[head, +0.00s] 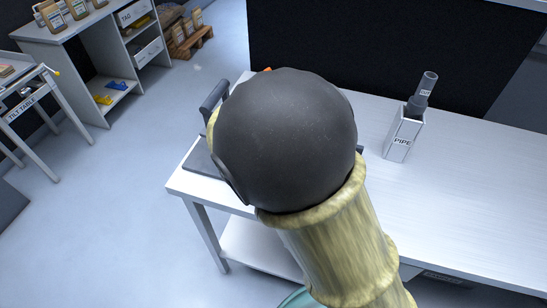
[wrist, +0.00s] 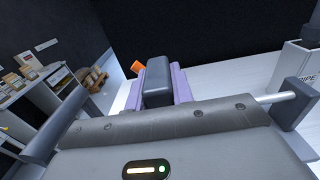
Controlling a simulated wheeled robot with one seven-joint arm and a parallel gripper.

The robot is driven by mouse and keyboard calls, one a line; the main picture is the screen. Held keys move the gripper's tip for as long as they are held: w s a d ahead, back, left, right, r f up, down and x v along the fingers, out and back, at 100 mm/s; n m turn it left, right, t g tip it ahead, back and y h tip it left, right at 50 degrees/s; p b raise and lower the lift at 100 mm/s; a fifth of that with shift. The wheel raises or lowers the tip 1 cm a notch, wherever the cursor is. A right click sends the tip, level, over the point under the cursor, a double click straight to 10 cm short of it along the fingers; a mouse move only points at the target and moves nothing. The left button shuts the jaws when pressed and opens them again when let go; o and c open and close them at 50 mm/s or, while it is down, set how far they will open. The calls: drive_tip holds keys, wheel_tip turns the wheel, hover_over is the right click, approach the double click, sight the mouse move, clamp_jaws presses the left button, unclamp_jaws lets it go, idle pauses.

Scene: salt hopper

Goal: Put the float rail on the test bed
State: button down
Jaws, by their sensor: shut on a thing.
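In the wrist view my gripper (wrist: 160,82) points away from the camera, with two pale purple fingers closed on the sides of a dark grey block (wrist: 157,75). The block appears to be part of the float rail; its far end is hidden. A small orange piece (wrist: 137,67) shows beside the left finger, and an orange edge (head: 267,69) shows past my arm in the head view. My arm's large dark joint hides the fingers there.
The white table (head: 460,190) is largely clear on the right. A white box marked PIPE (head: 399,138) stands on it, holding a dark tube. A black panel (head: 400,50) rises behind. A shelf unit (head: 85,65) and the tilt table (head: 35,100) stand left, across open floor.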

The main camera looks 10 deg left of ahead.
wheel_tip(320, 180, down, 6)
drive_tip(key=shift+r, duration=0.1)
idle(0.4)
wheel_tip(320, 180, down, 4)
drive_tip(key=shift+w+f, duration=0.1)
drive_tip(key=shift+w, duration=0.05)
drive_tip(key=shift+s+a, duration=0.1)
drive_tip(key=shift+s, duration=0.1)
drive_tip(key=shift+f+b, duration=0.1)
drive_tip(key=shift+b, duration=0.2)
drive_tip(key=c, duration=1.2)
unclamp_jaws()
drive_tip(key=shift+w, duration=0.1)
drive_tip(key=shift+d, duration=0.2)
